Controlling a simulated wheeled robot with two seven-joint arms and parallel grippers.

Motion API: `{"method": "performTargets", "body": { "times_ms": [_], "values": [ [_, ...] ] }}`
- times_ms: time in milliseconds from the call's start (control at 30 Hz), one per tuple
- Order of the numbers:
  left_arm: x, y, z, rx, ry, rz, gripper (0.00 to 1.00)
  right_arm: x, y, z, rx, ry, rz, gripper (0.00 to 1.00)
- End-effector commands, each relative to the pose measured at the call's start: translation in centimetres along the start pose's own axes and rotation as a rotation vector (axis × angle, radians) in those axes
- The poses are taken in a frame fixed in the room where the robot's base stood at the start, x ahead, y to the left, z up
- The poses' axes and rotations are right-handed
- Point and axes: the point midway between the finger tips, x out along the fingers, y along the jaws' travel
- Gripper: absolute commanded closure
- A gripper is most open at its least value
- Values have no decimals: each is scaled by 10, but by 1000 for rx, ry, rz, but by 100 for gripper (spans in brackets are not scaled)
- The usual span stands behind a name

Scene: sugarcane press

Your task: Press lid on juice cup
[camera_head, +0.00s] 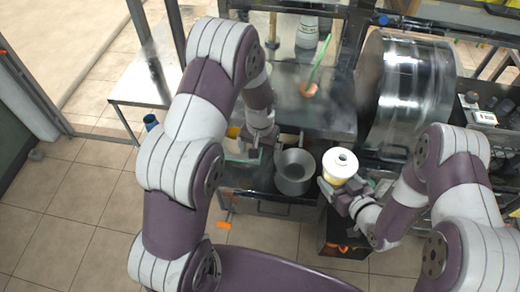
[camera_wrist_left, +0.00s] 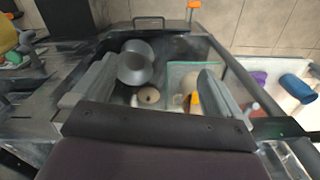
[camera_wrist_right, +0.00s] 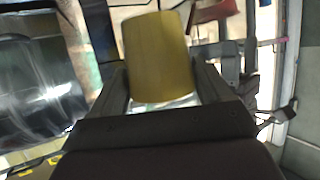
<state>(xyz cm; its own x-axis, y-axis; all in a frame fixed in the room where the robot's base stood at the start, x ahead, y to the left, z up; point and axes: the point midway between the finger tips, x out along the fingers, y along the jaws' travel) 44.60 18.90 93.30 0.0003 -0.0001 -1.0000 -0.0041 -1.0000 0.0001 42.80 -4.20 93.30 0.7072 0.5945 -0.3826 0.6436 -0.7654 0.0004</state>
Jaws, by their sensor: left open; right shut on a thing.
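The juice cup (camera_head: 333,179) is yellow, with a white round top that looks like a lid (camera_head: 342,160) with a small dark centre. I cannot tell how firmly that top sits. My right gripper (camera_head: 340,195) is shut on the cup and holds it roughly upright right of the metal vessel. In the right wrist view the yellow cup (camera_wrist_right: 157,55) stands between the fingers; its top is not clear there. My left gripper (camera_head: 262,143) is open and empty, left of the cup, over the counter box. Its two fingers show in the left wrist view (camera_wrist_left: 160,95).
A grey metal funnel-like vessel (camera_head: 294,172) stands between my grippers. A small round beige thing (camera_wrist_left: 148,96) and a green-edged clear container (camera_wrist_left: 190,75) lie below the left gripper. A large shiny drum (camera_head: 418,90) stands behind the cup. A green stick (camera_head: 319,62) rises at the back.

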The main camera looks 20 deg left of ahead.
Motion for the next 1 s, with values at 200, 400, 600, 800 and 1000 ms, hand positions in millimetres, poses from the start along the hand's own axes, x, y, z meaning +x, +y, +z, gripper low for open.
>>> {"method": "performTargets", "body": {
  "times_ms": [200,400,600,800,1000],
  "values": [
    [0,0,0,-7,-1,0,0,0,0,-1,-1,2,0,77],
    [-25,1,-13,-2,60,0,0,0,0,-1,-1,2,0,77],
    [-124,6,32,11,187,2,0,0,0,-1,-1,2,0,77],
    [-148,7,120,17,178,4,0,0,0,0,-1,2,0,77],
    [-137,6,151,17,117,3,0,0,0,-1,-1,2,0,77]
  ]
}}
